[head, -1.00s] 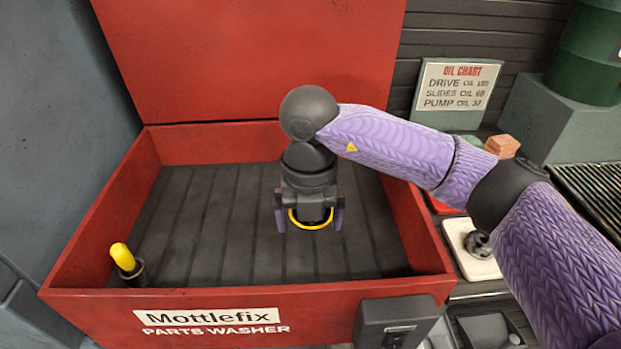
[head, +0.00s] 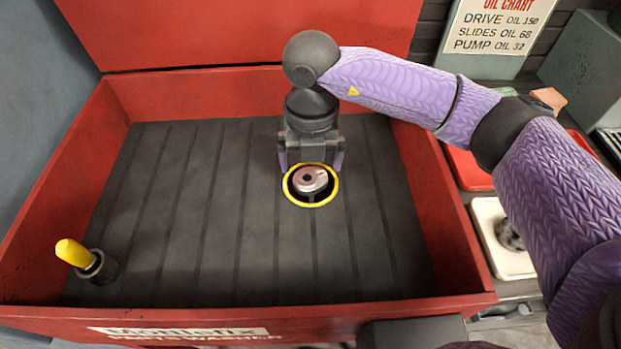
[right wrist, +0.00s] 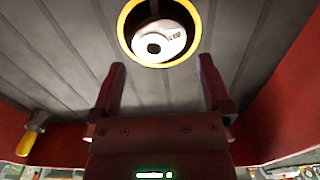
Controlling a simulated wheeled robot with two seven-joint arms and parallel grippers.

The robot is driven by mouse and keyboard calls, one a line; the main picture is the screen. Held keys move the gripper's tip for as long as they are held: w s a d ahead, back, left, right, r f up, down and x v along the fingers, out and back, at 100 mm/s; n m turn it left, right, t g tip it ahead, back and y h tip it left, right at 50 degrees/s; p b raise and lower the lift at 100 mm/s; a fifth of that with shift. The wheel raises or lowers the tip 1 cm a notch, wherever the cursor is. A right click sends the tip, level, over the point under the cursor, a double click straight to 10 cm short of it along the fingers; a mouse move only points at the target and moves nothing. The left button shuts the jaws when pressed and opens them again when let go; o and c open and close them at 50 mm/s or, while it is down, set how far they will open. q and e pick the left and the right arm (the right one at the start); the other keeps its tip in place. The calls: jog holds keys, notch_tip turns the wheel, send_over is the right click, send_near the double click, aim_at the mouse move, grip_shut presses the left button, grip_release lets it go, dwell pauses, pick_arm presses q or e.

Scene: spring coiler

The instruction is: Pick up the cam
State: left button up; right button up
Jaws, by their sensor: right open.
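The cam (head: 312,178), a silvery metal disc with a dark hole, sits inside a yellow-rimmed round opening (head: 335,190) in the floor of the red parts washer. My right gripper (head: 310,162) is just behind the opening, pointing down, its fingers apart with nothing seen between them. In the right wrist view the cam (right wrist: 160,42) lies beyond the open fingertips of the right gripper (right wrist: 162,70), clear of them. How deep the cam sits is hard to tell. My left gripper is not in view.
The red washer walls (head: 450,225) surround the dark ribbed floor, which is mostly clear. A yellow-tipped nozzle (head: 75,254) stands at the front left. A white tray (head: 490,215) with a dark part (head: 508,234) and a red tray (head: 465,168) lie outside on the right.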

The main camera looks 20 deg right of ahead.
aim_at(310, 174)
notch_tip(310, 174, down, 4)
jog(key=shift+w+b, duration=0.15)
jog(key=shift+b, duration=0.6)
jog(key=shift+r, duration=0.1)
grip_shut()
jog(key=shift+r, duration=0.15)
